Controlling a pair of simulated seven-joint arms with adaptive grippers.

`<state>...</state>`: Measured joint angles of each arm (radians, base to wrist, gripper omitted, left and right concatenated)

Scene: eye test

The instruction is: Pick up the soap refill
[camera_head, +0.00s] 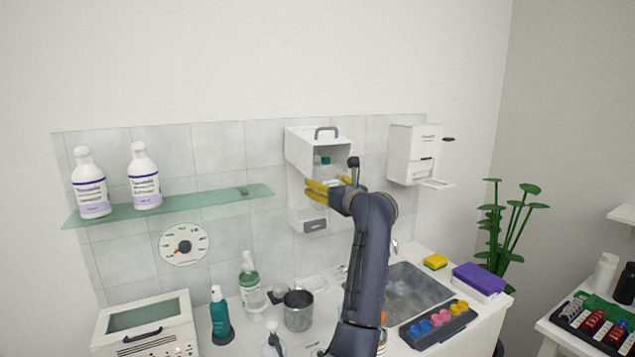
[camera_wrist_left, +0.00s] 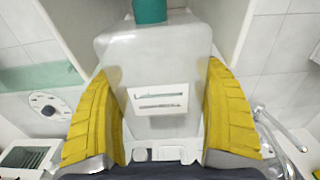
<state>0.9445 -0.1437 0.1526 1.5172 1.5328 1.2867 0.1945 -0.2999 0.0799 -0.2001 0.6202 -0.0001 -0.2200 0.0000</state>
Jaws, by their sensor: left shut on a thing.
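The soap refill, a pale translucent bottle (camera_head: 325,173) with a teal cap, stands inside the open white wall dispenser (camera_head: 302,150). In the left wrist view the refill (camera_wrist_left: 155,62) fills the middle, its teal cap (camera_wrist_left: 150,10) at the top edge. My left gripper (camera_head: 320,190) reaches into the dispenser front from the right, its yellow fingers shut on the refill. In the left wrist view the gripper (camera_wrist_left: 162,108) has one finger against each side of the bottle. The refill's lower part is partly hidden in the head view. My right gripper is not in view.
A second white dispenser (camera_head: 413,155) hangs to the right. A glass shelf (camera_head: 215,197) with two white bottles is at left.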

